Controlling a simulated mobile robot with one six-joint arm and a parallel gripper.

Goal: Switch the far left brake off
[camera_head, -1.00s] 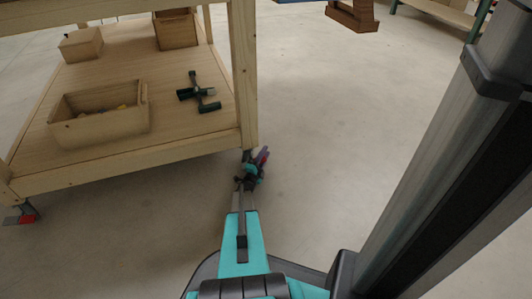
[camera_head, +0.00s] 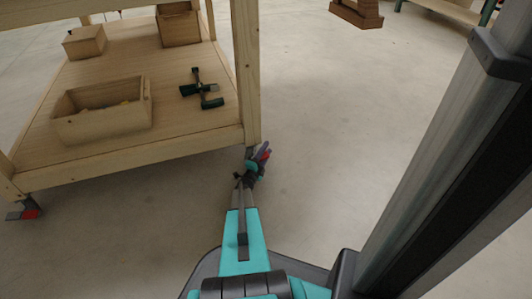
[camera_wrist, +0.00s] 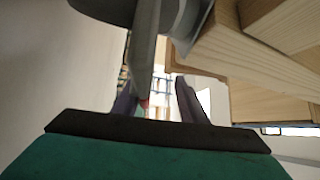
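A wooden workbench (camera_head: 130,157) stands on casters in the head view. Its near left caster (camera_head: 28,208) has a red brake pedal (camera_head: 31,214) on the floor side. My gripper (camera_head: 264,153) is low at the near right leg, beside that corner's caster, which is mostly hidden by my arm. A small red patch shows at my gripper, probably that caster's brake pedal. In the wrist view my gripper (camera_wrist: 158,105) has its two fingers apart, with a sliver of red (camera_wrist: 145,103) between them. The caster wheel (camera_wrist: 103,8) looms above the fingers. Contact cannot be told.
The bench's lower shelf holds an open wooden box (camera_head: 100,130), a dark green clamp-like tool (camera_head: 205,92) and more boxes at the back (camera_head: 85,42). The bench leg (camera_head: 246,70) rises close to my gripper. The floor to the right (camera_head: 340,140) is clear.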

